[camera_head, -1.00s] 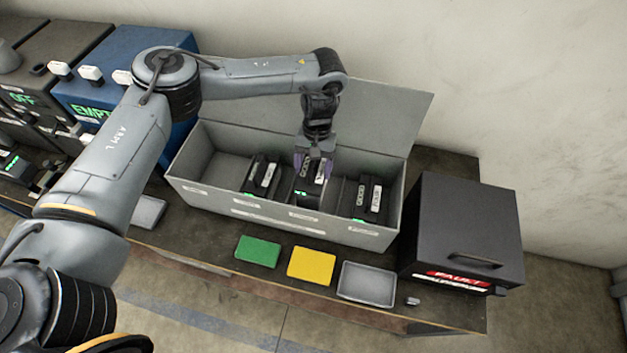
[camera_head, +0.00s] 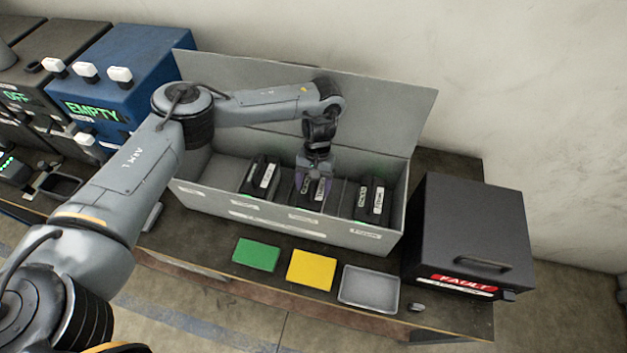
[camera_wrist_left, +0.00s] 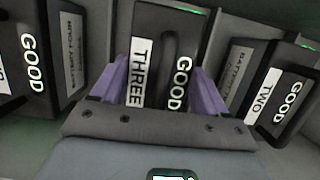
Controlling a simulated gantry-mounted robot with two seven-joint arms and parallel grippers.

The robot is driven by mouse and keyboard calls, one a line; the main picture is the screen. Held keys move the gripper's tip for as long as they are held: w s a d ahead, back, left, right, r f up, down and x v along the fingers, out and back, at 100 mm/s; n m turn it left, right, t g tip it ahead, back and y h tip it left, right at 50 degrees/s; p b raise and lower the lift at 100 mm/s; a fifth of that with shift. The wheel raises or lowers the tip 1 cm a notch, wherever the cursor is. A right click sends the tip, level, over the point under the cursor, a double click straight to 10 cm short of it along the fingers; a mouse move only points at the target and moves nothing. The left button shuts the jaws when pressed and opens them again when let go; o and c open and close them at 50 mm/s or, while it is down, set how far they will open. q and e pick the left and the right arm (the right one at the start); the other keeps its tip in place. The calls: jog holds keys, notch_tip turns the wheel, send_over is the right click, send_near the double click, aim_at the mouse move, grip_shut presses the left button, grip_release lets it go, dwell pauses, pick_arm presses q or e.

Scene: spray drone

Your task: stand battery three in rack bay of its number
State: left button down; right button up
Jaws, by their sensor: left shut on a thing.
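Battery three (camera_wrist_left: 139,75) is a black block with a handle and white THREE and GOOD labels. My left gripper (camera_head: 314,184) is shut on it, its purple fingers at either side in the left wrist view. In the head view battery three (camera_head: 310,201) is upright inside the long grey rack (camera_head: 265,220), in a middle bay, its top about level with its neighbours. Its underside is hidden, so I cannot tell whether it touches the floor. The rack's front labels are too small to read. My right gripper is out of view.
Battery two (camera_wrist_left: 270,95) and another GOOD battery (camera_wrist_left: 50,60) stand in the bays at either side. Green (camera_head: 256,254) and yellow (camera_head: 311,270) pads and a grey tray (camera_head: 368,289) lie before the rack. A black FAULT box (camera_head: 465,240) stands right, a blue EMPTY unit (camera_head: 140,60) left.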

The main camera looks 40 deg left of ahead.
pick_arm(q)
jog(key=shift+w, duration=0.1)
dwell(0.3)
grip_release()
jog(key=shift+a+f, duration=0.1)
jog(key=shift+f, duration=0.05)
jog(key=p+v, duration=0.3)
jog(key=v, duration=0.8)
jog(key=shift+w+a+r+p, duration=0.1)
jog(key=shift+r+p, duration=0.2)
jog(key=shift+r, duration=0.3)
